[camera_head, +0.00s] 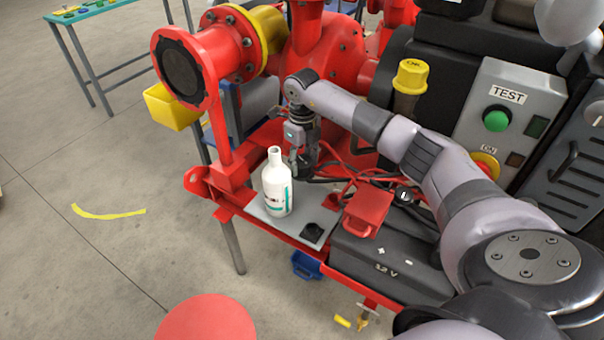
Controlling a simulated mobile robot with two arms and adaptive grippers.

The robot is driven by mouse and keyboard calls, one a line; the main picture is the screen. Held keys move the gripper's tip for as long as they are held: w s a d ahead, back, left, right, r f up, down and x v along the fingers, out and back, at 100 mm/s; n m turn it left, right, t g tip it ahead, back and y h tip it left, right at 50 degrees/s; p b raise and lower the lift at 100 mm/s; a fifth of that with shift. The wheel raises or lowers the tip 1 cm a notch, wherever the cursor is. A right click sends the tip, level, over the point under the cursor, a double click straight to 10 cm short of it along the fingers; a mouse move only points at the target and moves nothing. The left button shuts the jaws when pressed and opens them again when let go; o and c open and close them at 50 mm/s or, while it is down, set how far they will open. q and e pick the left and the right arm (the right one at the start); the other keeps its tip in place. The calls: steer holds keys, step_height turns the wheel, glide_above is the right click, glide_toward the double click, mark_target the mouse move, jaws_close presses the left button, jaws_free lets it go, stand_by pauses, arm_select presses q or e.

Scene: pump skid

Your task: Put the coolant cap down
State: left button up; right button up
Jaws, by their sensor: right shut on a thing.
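My right arm reaches in from the right, and its gripper (303,162) points down just behind and to the right of a white bottle (276,188). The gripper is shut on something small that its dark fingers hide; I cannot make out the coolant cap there. The bottle stands upright, with its neck uncapped, on a grey plate (262,213) on the red skid. A small black piece (313,232) lies on the plate's front right; I cannot tell what it is. My left gripper is not in view.
Red and black cables (350,172) run right of the gripper. A red box (367,208) sits on the black battery (375,255). A yellow cap (411,76) and a control box (508,110) stand behind my arm. A red flanged pipe (200,65) rises at the left.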

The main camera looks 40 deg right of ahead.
mark_target(303, 175)
steer(key=shift+f, duration=2.6)
steer(key=shift+f, duration=0.2)
steer(key=o, duration=1)
steer(key=shift+r, duration=0.1)
step_height(303, 175, up, 12)
steer(key=shift+r, duration=0.15)
